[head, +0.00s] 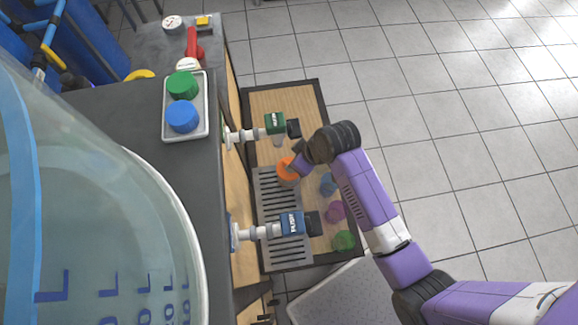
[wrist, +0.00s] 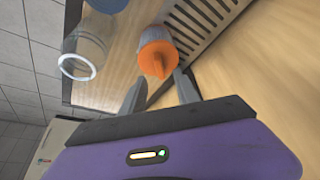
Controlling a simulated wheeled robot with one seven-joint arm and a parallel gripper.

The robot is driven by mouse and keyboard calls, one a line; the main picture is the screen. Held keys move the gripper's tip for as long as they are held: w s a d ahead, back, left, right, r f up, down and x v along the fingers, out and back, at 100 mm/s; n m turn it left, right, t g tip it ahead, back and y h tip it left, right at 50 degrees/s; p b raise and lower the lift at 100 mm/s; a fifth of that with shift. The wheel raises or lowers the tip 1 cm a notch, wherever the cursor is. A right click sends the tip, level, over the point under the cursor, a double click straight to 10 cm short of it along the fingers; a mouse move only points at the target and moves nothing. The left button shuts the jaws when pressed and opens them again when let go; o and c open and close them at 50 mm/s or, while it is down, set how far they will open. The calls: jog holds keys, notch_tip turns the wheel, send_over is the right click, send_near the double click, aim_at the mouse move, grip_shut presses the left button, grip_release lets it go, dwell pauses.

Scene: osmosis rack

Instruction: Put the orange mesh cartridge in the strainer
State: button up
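The orange mesh cartridge (head: 287,168) is at the upper end of the slatted grey grate in the head view. My gripper (head: 297,165) is right at the cartridge. In the wrist view its two fingers (wrist: 161,78) stand apart, with their tips at either side of the cap; whether they press on it is unclear. A clear round vessel with a white rim (wrist: 78,66) is left of the cartridge; I cannot tell whether this is the strainer.
The slatted grate (head: 268,190) lies on a wooden board. A green-handled valve (head: 275,122) and a blue-handled valve (head: 291,224) overhang it. Blue (head: 328,184), magenta (head: 335,211) and green (head: 343,240) pieces line the right side. A tray (head: 169,132) holds green and blue caps.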

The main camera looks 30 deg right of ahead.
jog(key=shift+x, duration=2.6)
grip_shut()
